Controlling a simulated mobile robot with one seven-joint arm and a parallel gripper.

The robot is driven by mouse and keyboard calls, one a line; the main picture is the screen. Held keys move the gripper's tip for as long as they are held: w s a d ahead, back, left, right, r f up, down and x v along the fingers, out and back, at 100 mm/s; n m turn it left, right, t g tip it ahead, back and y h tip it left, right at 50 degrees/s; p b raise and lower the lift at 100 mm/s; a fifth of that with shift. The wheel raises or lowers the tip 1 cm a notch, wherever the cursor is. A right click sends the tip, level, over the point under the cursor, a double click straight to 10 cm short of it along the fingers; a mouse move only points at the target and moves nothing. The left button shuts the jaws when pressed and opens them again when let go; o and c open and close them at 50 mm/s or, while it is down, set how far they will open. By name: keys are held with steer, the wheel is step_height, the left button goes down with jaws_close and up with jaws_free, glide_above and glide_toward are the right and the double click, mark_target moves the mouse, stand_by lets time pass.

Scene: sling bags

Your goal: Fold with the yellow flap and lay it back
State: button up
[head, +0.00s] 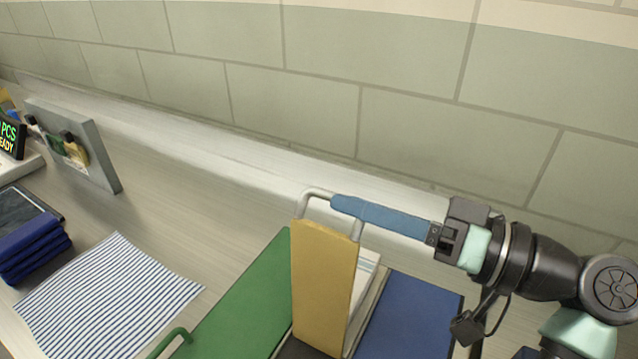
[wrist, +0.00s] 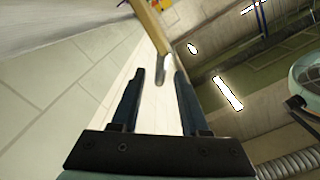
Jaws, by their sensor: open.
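The yellow flap (head: 325,285) stands roughly upright between a green panel (head: 240,290) and a blue panel (head: 412,315). A pale grey loop (head: 304,200) rises from its top edge. My gripper (head: 338,204) reaches in from the right, its blue fingers level with the loop and hiding part of it. In the wrist view the fingers (wrist: 159,75) are apart, and the grey loop's end (wrist: 161,75) shows at the gap between the tips. The flap's yellow edge (wrist: 148,22) lies beyond. I cannot tell whether the fingers touch the loop.
A striped cloth (head: 105,300) lies on the table at left, beside stacked dark blue folded items (head: 35,252). A grey upright board (head: 85,145) and a lit display (head: 12,136) stand farther back. A tiled wall (head: 300,100) runs behind. The table's back strip is clear.

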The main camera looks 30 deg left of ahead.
mark_target(317, 192)
steer(key=a, duration=0.5)
steer(key=shift+w+a+p, duration=0.15)
steer(key=shift+a+p, duration=0.2)
jaws_close()
stand_by(1.1)
